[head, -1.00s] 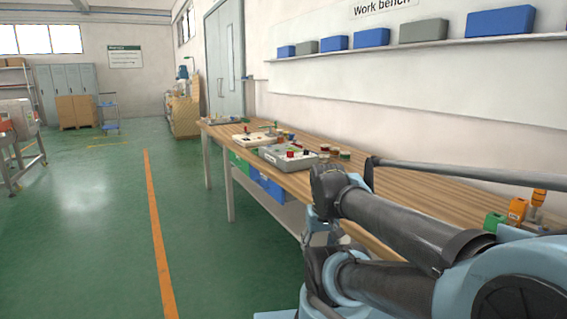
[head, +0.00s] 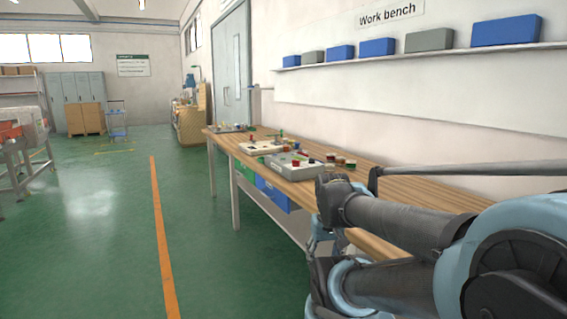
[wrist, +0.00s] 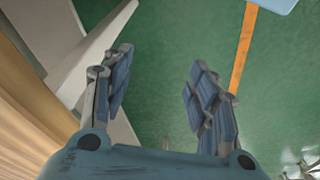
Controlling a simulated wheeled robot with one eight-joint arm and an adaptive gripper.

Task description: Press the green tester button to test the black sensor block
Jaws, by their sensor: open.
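My gripper (wrist: 161,68) is open and empty in the wrist view, with its two fingers apart above the green floor beside the bench. It is hard to make out in the head view, where my arm fills the lower right. A grey box (head: 299,174) with red and dark knobs sits on the wooden work bench (head: 335,192). A cream box (head: 258,149) with small coloured parts sits behind it. I cannot tell the green tester button or the black sensor block apart at this size.
Small red and green pieces (head: 343,162) stand on the bench beside the grey box. A shelf (head: 420,51) with blue and grey bins runs along the wall. The green floor left of the bench is clear, with an orange line (head: 161,230).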

